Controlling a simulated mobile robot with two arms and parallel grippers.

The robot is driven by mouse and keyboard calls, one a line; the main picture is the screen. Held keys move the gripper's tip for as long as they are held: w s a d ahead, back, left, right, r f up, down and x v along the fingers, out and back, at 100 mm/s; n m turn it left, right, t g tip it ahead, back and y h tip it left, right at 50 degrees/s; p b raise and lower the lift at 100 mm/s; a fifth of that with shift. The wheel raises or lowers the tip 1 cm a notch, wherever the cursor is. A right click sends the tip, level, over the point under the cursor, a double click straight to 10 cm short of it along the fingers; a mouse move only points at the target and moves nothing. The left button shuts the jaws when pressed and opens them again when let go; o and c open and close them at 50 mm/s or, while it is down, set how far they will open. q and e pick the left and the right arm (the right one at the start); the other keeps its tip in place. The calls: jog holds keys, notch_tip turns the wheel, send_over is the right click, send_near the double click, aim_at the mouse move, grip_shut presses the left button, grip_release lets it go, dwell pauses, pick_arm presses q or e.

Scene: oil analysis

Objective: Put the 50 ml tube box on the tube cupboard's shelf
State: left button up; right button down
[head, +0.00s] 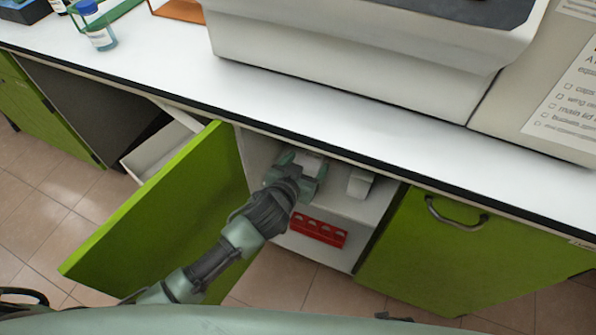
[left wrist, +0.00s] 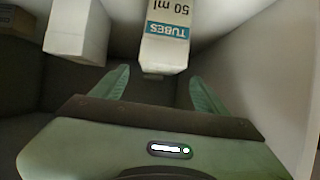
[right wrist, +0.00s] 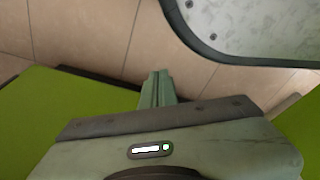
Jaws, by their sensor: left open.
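The 50 ml tube box (left wrist: 167,32), white with a blue label band, is inside the open cupboard. In the left wrist view it lies just beyond and between the fingertips, with a gap on each side. Its top shows in the head view (head: 311,164), partly covered by my gripper. My left gripper (head: 300,168) reaches into the tube cupboard (head: 262,152) at shelf level, open; its fingers also show in the left wrist view (left wrist: 158,84). I cannot tell whether the box rests fully on the shelf (head: 340,205). My right gripper (right wrist: 157,88) is shut and empty, outside the cupboard.
A second white box (head: 360,182) stands on the shelf to the right, also in the left wrist view (left wrist: 77,30). A red rack (head: 318,231) is lower down. The green door (head: 165,215) stands open at the left. The countertop (head: 160,70) overhangs the opening.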

pick_arm(q)
jog(key=p+v, duration=0.1)
jog(key=v, duration=0.6)
jog(key=shift+s+r, duration=0.2)
jog(key=shift+s, duration=0.05)
pick_arm(e)
jog(key=s+f, duration=0.3)
jog(key=shift+s+d, duration=0.2)
jog(key=shift+d, duration=0.05)
pick_arm(q)
jog(key=shift+a+f, duration=0.1)
jog(key=shift+a, duration=0.05)
pick_arm(e)
jog(key=shift+r, duration=0.1)
